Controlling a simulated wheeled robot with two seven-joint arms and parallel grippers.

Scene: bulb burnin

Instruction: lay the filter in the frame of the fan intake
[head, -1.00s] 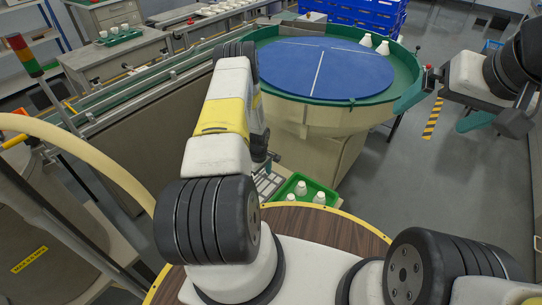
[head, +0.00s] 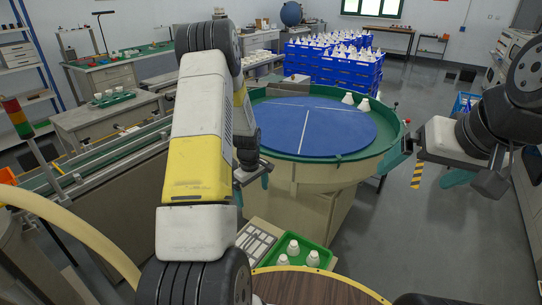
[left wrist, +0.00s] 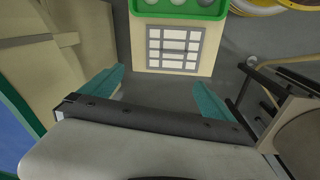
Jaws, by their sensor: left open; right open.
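A grey panel with a grid of pale cells (left wrist: 175,47) lies on a beige surface in the left wrist view, ahead of my left gripper (left wrist: 158,92). The gripper's teal fingers are wide apart with nothing between them. The panel also shows in the head view (head: 257,243), beside a green tray; whether it is the filter or the fan intake I cannot tell. In the head view my left gripper (head: 253,181) is partly hidden by its arm. My right gripper (head: 490,168) is open and empty at the right, above the floor.
The green tray (head: 315,252) holds several white bulbs. A round table with a blue top (head: 310,127) and green rim stands ahead, with two white bulbs at its far edge. Blue crates (head: 325,77) are stacked behind. A conveyor (head: 100,165) runs at left. Floor at right is open.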

